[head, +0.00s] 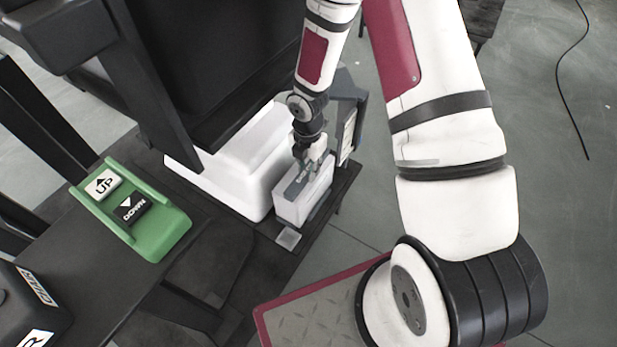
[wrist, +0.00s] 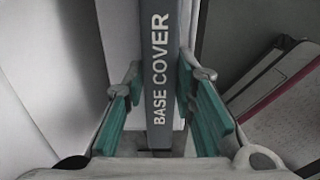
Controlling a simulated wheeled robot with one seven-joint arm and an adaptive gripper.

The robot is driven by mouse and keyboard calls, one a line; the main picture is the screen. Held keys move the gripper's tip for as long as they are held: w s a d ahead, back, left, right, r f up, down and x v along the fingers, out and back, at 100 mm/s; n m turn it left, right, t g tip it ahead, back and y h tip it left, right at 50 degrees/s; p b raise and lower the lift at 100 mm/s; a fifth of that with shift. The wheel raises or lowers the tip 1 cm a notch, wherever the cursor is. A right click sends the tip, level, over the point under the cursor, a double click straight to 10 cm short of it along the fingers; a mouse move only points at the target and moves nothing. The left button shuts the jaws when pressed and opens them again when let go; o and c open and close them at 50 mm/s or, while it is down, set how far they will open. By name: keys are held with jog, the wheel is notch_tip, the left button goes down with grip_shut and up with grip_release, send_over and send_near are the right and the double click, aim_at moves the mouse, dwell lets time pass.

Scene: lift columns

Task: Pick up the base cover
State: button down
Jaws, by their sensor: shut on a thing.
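The base cover is a narrow upright box with a white side and a grey top edge. In the head view the base cover (head: 292,208) stands on a dark platform beside a white block. In the wrist view the base cover (wrist: 158,60) runs up the middle, its grey edge lettered "BASE COVER". My gripper (head: 308,160) comes down on it from above. In the wrist view the green finger pads of my gripper (wrist: 158,108) sit on both sides of the cover, shut on it. The cover's far end is out of the wrist view.
A white stepped block (head: 235,165) stands close on the left of the cover. A dark grey piece (head: 347,110) stands just behind it. A green panel (head: 160,233) with UP and DOWN buttons is at the left. Open floor (head: 560,200) lies to the right.

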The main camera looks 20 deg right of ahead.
jog(key=shift+r+p, duration=0.3)
jog(key=shift+r, duration=0.2)
jog(key=r, duration=0.1)
jog(key=r+p, duration=0.1)
jog(key=r, duration=0.1)
jog(key=shift+s+d+p, duration=0.2)
jog(key=shift+s+p, duration=0.05)
jog(key=shift+p, duration=0.1)
jog(key=s+d+p, duration=0.1)
jog(key=s+d, duration=0.9)
jog(key=s, duration=0.4)
jog(key=shift+f, duration=0.15)
jog(key=shift+d+r+p, duration=0.1)
jog(key=shift+r+p, duration=0.5)
jog(key=shift+r, duration=0.05)
notch_tip(320, 180, up, 7)
jog(key=p, duration=0.7)
dwell(0.4)
jog(key=shift+r, duration=0.1)
